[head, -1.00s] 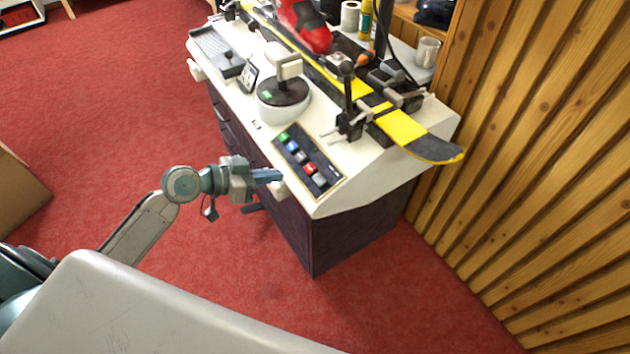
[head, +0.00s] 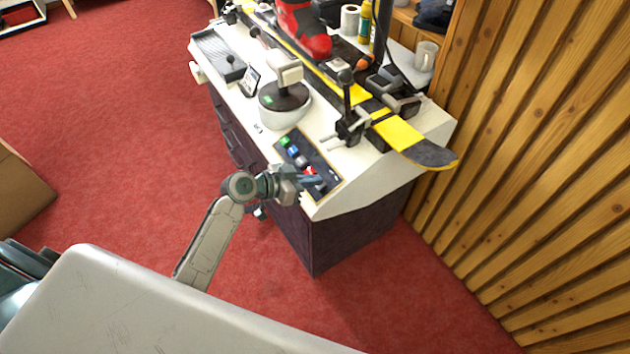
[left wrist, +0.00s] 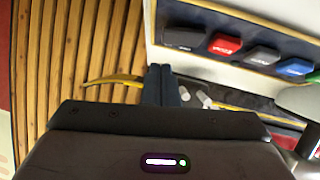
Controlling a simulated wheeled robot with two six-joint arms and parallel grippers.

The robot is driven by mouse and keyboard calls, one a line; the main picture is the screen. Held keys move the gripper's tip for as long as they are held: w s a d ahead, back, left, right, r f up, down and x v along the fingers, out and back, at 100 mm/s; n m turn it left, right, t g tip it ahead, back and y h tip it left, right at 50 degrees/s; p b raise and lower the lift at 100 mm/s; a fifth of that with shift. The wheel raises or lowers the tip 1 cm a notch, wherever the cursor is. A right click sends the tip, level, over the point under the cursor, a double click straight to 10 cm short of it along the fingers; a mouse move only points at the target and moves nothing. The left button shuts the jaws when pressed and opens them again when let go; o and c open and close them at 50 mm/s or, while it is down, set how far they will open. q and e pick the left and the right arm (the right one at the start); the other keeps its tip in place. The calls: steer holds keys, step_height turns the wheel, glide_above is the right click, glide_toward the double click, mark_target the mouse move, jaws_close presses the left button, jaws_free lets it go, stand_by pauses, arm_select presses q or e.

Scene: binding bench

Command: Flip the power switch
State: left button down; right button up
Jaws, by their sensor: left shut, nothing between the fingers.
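The switch panel (head: 291,138) is a dark strip with a gold edge near the front corner of the white bench. It carries a row of coloured rocker switches: green (head: 284,141), blue (head: 292,151), grey and red (head: 309,171). In the left wrist view the red switch (left wrist: 225,44) and a dark grey switch (left wrist: 184,38) show near the top. I cannot read which one is the power switch. My left gripper (head: 318,182) is shut and empty, over the panel's near end, hiding the switch there. I cannot tell whether it touches. My right gripper is not in view.
A yellow and black ski (head: 398,131) lies clamped along the bench, with a red boot (head: 305,35) on it. A round white device (head: 285,105) stands left of the panel. A wood-slat wall (head: 530,160) rises at right. A cardboard box (head: 22,195) is at far left.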

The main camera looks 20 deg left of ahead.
mark_target(325, 187)
arm_select(q)
steer(key=shift+w+d+f, duration=0.1)
steer(key=shift+d+f, duration=0.1)
steer(key=shift+f, duration=0.35)
steer(key=shift+w+d+f, duration=0.1)
steer(key=shift+d+f, duration=0.1)
steer(key=shift+f, duration=0.3)
steer(key=shift+d+f+t+y+b, duration=0.2)
steer(key=shift+f+t+y+b, duration=0.1)
steer(key=shift+f+b, duration=0.15)
steer(key=shift+s+d+r, duration=0.1)
